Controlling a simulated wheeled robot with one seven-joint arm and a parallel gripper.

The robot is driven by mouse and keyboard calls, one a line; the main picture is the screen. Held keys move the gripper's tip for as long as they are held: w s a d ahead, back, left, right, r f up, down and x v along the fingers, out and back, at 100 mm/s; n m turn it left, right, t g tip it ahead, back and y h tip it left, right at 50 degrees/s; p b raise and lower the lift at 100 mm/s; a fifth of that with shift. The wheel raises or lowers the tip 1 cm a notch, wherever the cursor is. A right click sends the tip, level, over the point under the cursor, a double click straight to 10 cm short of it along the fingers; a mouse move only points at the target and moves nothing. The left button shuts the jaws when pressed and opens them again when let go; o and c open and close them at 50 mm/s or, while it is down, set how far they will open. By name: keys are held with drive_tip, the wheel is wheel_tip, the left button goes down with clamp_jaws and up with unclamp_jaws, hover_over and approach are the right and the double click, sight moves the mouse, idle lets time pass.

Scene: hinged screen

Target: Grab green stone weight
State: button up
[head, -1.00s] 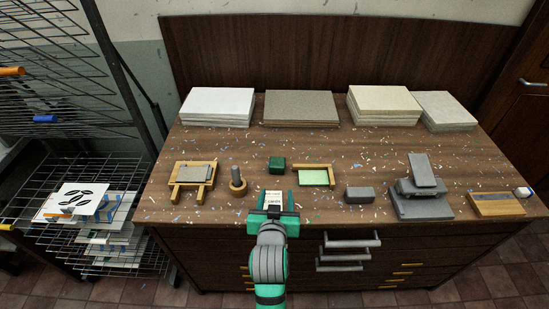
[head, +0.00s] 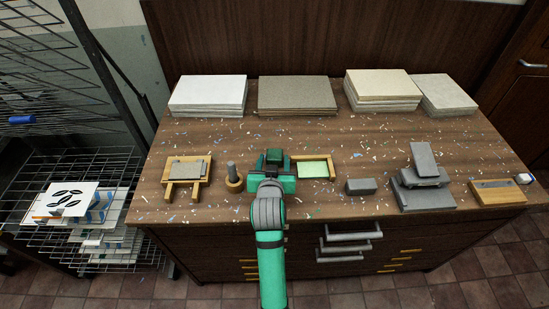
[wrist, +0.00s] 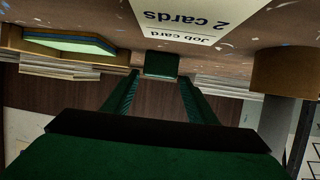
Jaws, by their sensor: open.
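The green stone weight (head: 274,155) is a small dark green block on the wooden bench top, left of the wooden frame with the pale green panel. It also shows in the wrist view (wrist: 161,65), in line with the gap between my fingers. My gripper (head: 274,161) is open, with its fingers pointing at the block from the front edge side. In the wrist view the fingertips (wrist: 158,77) are at or just short of the block; I cannot tell if they touch it. My gripper partly hides the block's lower front in the head view.
A job card (wrist: 185,20) lies on the bench near my gripper. A wooden ring with a grey peg (head: 233,178) stands close on the left, and the wooden frame (head: 331,160) close on the right. Paper stacks (head: 297,95) line the back.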

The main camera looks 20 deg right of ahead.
sight(274, 155)
drive_tip(key=shift+x, duration=2.3)
drive_tip(key=c, duration=1.1)
drive_tip(key=shift+o, duration=0.2)
drive_tip(key=shift+r, duration=0.1)
